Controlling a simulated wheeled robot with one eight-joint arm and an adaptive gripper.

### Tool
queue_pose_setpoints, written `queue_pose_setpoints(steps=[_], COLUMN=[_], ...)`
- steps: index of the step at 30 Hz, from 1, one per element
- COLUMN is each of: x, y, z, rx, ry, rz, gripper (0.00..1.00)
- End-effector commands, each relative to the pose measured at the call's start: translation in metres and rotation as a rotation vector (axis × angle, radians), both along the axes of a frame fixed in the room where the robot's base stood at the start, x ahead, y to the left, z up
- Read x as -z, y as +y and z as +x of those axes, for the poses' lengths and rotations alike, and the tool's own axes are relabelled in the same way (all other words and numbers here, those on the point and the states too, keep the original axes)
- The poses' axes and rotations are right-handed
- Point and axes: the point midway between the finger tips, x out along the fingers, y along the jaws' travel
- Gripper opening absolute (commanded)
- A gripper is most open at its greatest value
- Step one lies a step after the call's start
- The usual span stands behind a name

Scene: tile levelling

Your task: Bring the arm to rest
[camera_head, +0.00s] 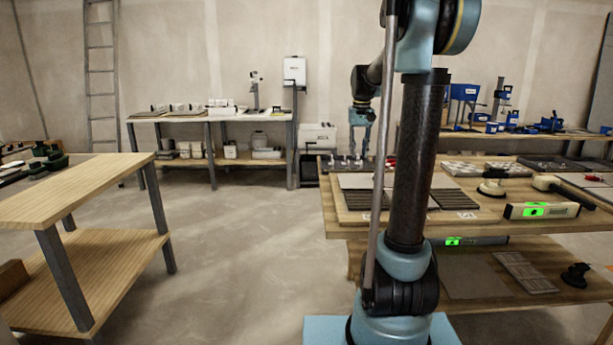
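My arm rises from its teal base in front of the bench, with a dark upright link and a teal elbow at the top of the picture. My gripper (360,152) hangs fingers down beyond the dark link, over the far left part of the wooden workbench (335,225). Its two fingers look apart, with nothing visible between them. Small pale pieces show near the fingertips; I cannot tell whether they touch. My dark upright link hides part of the bench.
Grey and dark ribbed tiles (455,199) lie on the bench. A green-lit level (541,210) and suction cups (492,187) are at its right. Shelving with tools lines the back wall. The floor between is clear.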

Motion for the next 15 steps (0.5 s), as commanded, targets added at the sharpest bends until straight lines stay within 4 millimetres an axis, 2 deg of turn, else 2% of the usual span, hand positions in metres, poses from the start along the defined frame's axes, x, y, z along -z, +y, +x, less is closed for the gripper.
queue_pose_setpoints(steps=[1, 8, 15], x=[0.0, 0.008, 0.027], y=[0.0, 0.001, 0.001], z=[-0.015, -0.083, -0.151], rx=[-0.001, -0.003, -0.004], ry=[-0.004, -0.031, -0.059], rz=[0.0, -0.001, -0.002], gripper=[0.25, 0.25, 0.25])
